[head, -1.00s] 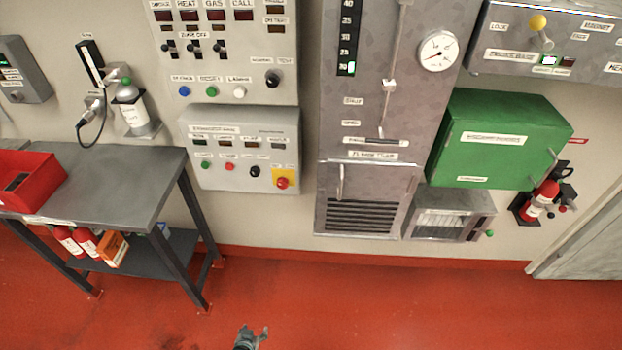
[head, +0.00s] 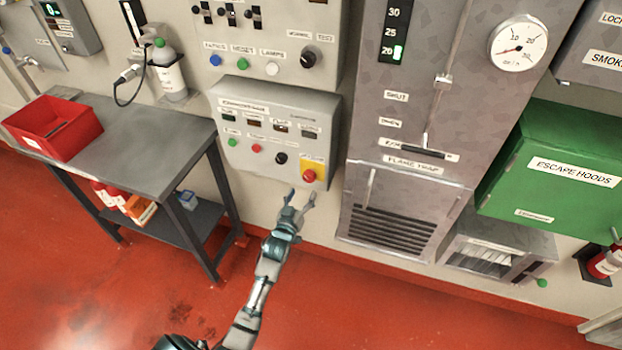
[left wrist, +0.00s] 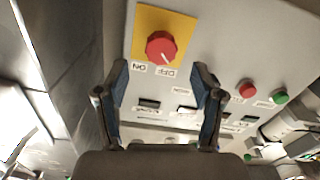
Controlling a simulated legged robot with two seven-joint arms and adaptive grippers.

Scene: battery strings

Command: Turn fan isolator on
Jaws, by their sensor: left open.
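The isolator is a red rotary knob (head: 309,176) on a yellow plate (head: 318,163), at the lower right corner of a grey control box (head: 240,155). In the left wrist view the red knob (left wrist: 161,47) sits beyond the fingertips, with upside-down ON and OFF labels beside it. A small pale mark on the knob seems to point to the OFF label (left wrist: 165,72). My left gripper (head: 301,196) is open and empty, just below the knob in the head view. Its two fingers (left wrist: 160,75) stand apart, not touching the knob. My right gripper is not in view.
A black knob (head: 281,158) and green and red buttons share the box. The grey table (head: 150,120) with a red bin (head: 52,128) stands left. A flame trap cabinet (head: 400,215) is close on the right. The red floor in front is clear.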

